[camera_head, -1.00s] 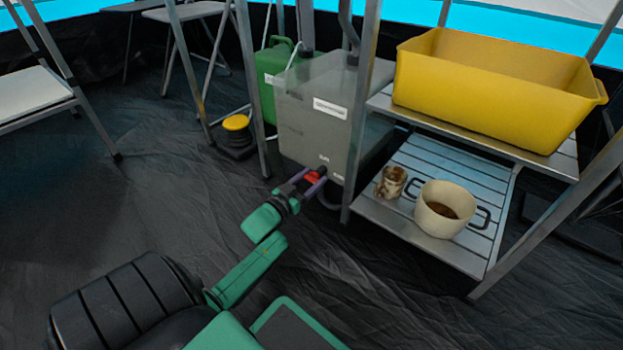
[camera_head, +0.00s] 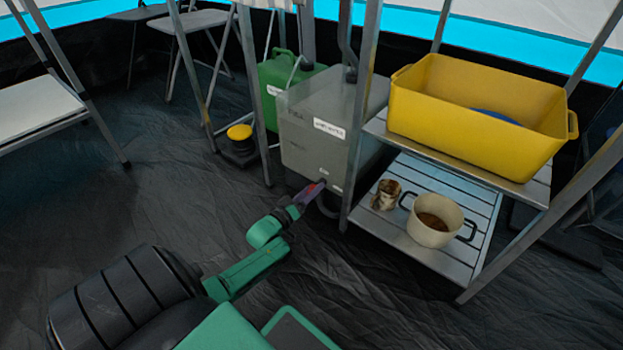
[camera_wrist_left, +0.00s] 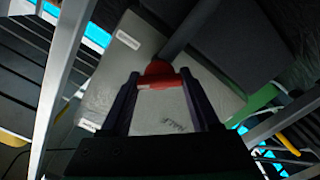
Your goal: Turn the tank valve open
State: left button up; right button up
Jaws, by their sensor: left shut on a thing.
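The grey tank (camera_head: 318,128) stands on the floor behind the metal frame posts, with white labels on its front. In the left wrist view the tank (camera_wrist_left: 160,112) fills the middle. The red valve handle (camera_wrist_left: 157,76) is between the fingertips of my left gripper (camera_wrist_left: 157,82), which is shut on it. In the head view my left gripper (camera_head: 310,192) reaches the low front of the tank, and the fingers mostly cover the valve there. My right gripper is not in view.
A shelf to the right holds a yellow tub (camera_head: 475,115) above, and a cream pot (camera_head: 434,220) and a stained mug (camera_head: 386,194) below. A green jerrycan (camera_head: 283,80) stands behind the tank. The dark floor at left is clear.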

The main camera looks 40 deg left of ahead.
pick_arm(q)
jog(key=shift+n, duration=0.9)
jog(key=n+p, duration=0.1)
jog(key=n, duration=0.2)
jog(key=shift+f+n, duration=0.1)
jog(key=shift+n, duration=0.3)
jog(key=n, duration=0.2)
jog(key=shift+f+n, duration=0.1)
jog(key=shift+n, duration=0.9)
jog(key=o, duration=1.4)
jog(key=shift+c, duration=0.2)
